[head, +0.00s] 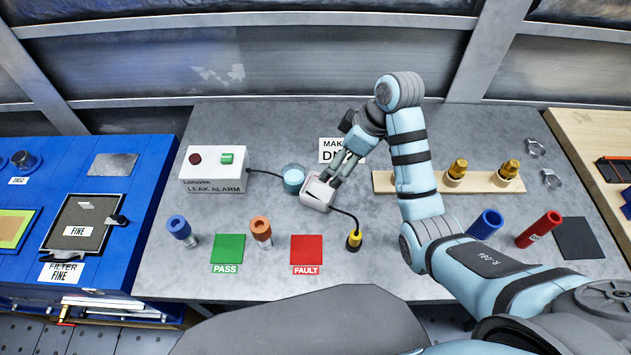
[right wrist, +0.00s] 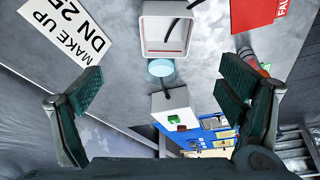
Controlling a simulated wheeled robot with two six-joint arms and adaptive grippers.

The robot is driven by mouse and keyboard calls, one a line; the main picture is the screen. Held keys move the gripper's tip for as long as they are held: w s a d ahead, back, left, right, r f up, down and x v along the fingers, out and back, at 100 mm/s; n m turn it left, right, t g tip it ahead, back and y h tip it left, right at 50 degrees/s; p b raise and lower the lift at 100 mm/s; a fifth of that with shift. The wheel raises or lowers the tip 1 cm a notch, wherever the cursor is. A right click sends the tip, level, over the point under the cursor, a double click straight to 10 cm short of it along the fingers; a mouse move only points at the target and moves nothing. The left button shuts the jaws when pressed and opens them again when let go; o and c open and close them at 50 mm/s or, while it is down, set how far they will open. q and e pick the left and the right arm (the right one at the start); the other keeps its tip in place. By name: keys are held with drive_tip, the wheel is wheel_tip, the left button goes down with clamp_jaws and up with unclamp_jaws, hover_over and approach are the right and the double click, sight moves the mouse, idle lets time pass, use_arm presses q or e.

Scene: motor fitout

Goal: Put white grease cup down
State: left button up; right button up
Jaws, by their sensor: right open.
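No plainly white cup shows. A pale blue round cup-like thing (head: 293,178) stands on the grey bench; I cannot tell if it is the white grease cup. It also shows in the right wrist view (right wrist: 161,67). A small white box (head: 317,191) sits touching or very close to it; in the right wrist view the box (right wrist: 146,40) looks open, with a white rim. My right gripper (head: 335,178) is low beside the white box. In the right wrist view its fingers (right wrist: 160,95) are wide apart with nothing gripped. My left gripper is not in view.
A black cable runs from the leak alarm (head: 213,170) by the white box to a yellow plug (head: 354,241). Green PASS (head: 228,248) and red FAULT (head: 306,249) mats lie in front. A wooden rack (head: 384,182) stands right. Blue (head: 181,230) and orange (head: 261,231) fittings stand left.

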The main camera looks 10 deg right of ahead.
approach(313, 194)
drive_tip(key=b+x, duration=0.1)
drive_tip(key=x, duration=0.4)
drive_tip(key=shift+w+f+b, duration=0.1)
drive_tip(key=shift+f+b, duration=0.15)
drive_tip(key=shift+b, duration=0.15)
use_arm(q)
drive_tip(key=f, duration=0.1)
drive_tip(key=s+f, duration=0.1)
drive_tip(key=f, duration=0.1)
use_arm(e)
drive_tip(key=shift+r, duration=0.1)
drive_tip(key=shift+c, duration=1)
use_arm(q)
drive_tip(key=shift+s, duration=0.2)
use_arm(e)
drive_tip(key=c, duration=1)
drive_tip(key=shift+c, duration=0.2)
